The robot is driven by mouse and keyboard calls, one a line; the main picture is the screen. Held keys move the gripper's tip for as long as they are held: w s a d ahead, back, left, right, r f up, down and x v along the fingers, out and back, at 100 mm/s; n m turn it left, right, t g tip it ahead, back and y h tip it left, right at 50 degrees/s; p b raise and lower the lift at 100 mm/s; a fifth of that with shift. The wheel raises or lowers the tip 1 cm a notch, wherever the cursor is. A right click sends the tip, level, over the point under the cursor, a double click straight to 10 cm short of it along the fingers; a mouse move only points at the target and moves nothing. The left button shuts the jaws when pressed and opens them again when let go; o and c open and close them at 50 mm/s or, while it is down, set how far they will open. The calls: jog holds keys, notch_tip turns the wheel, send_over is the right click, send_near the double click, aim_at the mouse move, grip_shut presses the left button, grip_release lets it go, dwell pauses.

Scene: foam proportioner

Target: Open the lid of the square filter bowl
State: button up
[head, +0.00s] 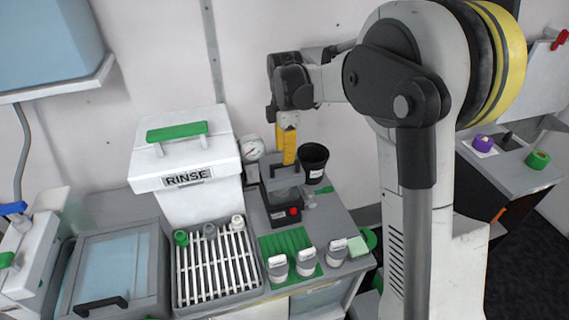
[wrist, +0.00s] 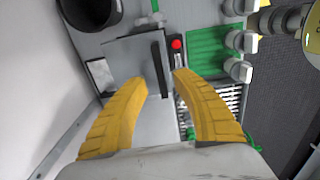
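The square filter bowl (head: 283,200) stands on the counter right of the RINSE box, with a dark base. Its grey lid (wrist: 128,62) looks closed and carries a dark bar handle (wrist: 159,70). My gripper (head: 287,160) is above the bowl and points down, hiding part of the lid. In the wrist view my gripper (wrist: 160,78) has its two yellow fingers spread, with the bar handle in the gap between the tips. Whether a finger touches the handle cannot be told.
A black cup (head: 314,160) stands close behind on the right, and a gauge (head: 251,148) on the left. A red button (head: 294,211) is at the bowl's front. The white RINSE box (head: 186,165), a slatted rack (head: 215,266) and several small jars (head: 307,260) stand around it.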

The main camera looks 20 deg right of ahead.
aim_at(281, 165)
jog(key=shift+f+b, duration=0.3)
jog(key=shift+f, duration=1.5)
grip_shut()
